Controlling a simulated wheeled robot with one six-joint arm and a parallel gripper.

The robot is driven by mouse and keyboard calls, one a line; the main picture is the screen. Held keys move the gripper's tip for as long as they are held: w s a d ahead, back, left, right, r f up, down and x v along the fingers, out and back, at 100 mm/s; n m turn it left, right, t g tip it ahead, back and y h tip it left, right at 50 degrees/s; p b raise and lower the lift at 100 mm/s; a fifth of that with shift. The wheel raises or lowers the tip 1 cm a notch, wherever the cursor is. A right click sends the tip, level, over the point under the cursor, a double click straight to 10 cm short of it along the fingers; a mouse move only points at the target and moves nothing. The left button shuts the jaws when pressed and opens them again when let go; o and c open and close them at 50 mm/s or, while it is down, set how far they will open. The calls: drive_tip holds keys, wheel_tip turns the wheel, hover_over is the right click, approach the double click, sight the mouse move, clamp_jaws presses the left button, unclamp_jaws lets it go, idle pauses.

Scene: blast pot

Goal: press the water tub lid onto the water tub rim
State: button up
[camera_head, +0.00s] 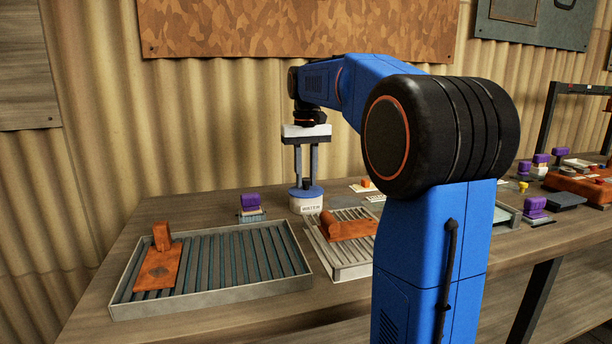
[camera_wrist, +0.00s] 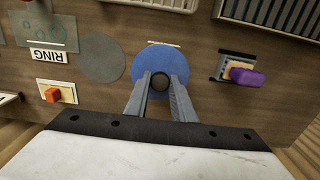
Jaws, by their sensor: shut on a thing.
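The water tub (camera_head: 307,206) is a small white tub marked WATER, standing on the bench. The water tub lid (camera_head: 297,192) is a blue disc with a dark knob, level over the tub's top. I cannot tell whether it touches the rim all round. My gripper (camera_head: 306,183) points straight down and is shut on the lid's knob. In the wrist view the lid (camera_wrist: 160,60) lies beneath my gripper (camera_wrist: 159,82), with the dark knob between the two fingers. The lid hides the tub's rim there.
A ribbed grey tray (camera_head: 290,240) with a rust-orange tool (camera_head: 158,270) is at the left. A smaller slatted tray (camera_head: 352,272) holding an orange piece (camera_head: 347,228) is close in front. A purple-handled item (camera_head: 250,203) stands left of the tub. A grey disc (camera_wrist: 102,58) lies near a RING label (camera_wrist: 52,55).

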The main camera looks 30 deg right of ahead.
sight(306, 179)
drive_tip(key=o, duration=1)
drive_tip(key=shift+o, duration=0.2)
wheel_tip(306, 179, up, 17)
drive_tip(key=shift+r, duration=0.15)
